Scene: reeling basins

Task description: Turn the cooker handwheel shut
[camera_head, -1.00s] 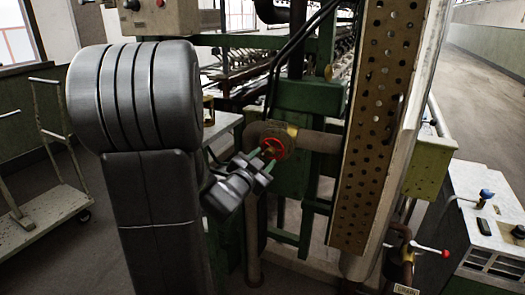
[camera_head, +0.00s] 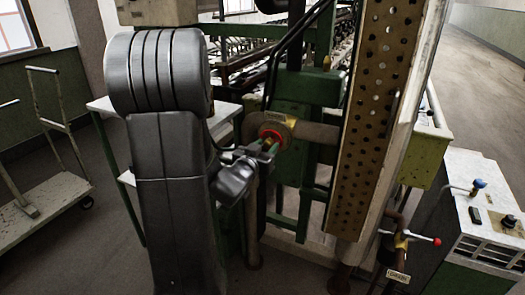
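The red handwheel (camera_head: 272,132) sits on a rusty pipe near the middle of the view, beside a yellow label plate too small to read.
A tall perforated metal panel (camera_head: 376,120) stands right of the wheel. A red-knobbed lever (camera_head: 436,240) on a lower pipe and a white-topped cabinet (camera_head: 487,205) are at the right. A flat trolley (camera_head: 45,195) stands at the left, with bare floor near it.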

